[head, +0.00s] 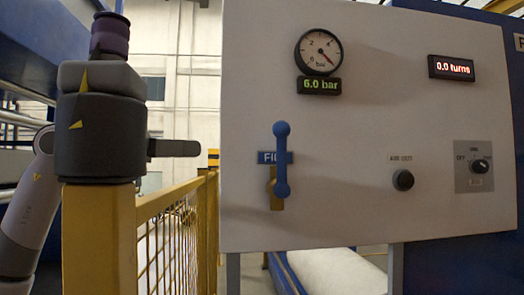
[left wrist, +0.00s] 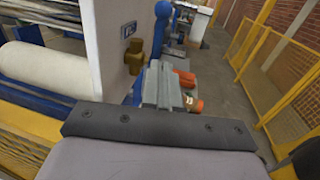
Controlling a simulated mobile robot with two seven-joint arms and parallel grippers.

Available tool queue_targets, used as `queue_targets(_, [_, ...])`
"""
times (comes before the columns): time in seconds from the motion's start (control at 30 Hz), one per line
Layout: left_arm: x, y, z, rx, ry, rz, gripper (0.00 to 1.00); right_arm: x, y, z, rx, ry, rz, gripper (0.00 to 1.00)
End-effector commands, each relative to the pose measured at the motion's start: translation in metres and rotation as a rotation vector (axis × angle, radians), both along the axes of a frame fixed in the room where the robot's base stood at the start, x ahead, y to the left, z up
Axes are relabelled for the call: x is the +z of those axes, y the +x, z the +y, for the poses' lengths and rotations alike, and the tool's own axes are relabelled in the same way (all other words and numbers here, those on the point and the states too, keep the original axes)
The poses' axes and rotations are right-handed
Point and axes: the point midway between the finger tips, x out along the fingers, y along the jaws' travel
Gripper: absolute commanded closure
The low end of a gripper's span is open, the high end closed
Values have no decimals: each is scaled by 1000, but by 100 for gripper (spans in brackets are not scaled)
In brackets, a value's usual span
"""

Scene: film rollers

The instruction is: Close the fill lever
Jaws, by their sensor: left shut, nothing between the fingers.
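The fill lever (head: 282,160) is a blue bar with rounded ends on the light control panel. It stands upright in front of a brass valve fitting (head: 273,188) and partly covers the blue FILL label (head: 266,157). In the left wrist view the lever (left wrist: 160,25) rises beside the brass fitting (left wrist: 133,60). My left gripper (head: 190,148) is left of the panel, about level with the lever and apart from it. Its fingers point right and are shut and empty. My right gripper is in neither view.
The panel (head: 350,120) carries a pressure gauge (head: 319,52), a 6.0 bar display (head: 320,86), a 0.0 turns display (head: 451,67), a black knob (head: 403,180) and a selector switch (head: 480,166). A yellow fence (head: 165,225) stands at the left, below my arm.

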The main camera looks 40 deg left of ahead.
Motion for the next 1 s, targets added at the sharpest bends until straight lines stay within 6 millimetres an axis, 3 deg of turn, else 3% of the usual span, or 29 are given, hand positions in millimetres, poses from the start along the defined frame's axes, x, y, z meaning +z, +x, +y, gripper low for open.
queue_targets(0.7, [2,96,-50,0,4,7,100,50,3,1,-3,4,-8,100])
queue_targets(1.0, [1,119,-62,-1,2,4,100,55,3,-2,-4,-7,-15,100])
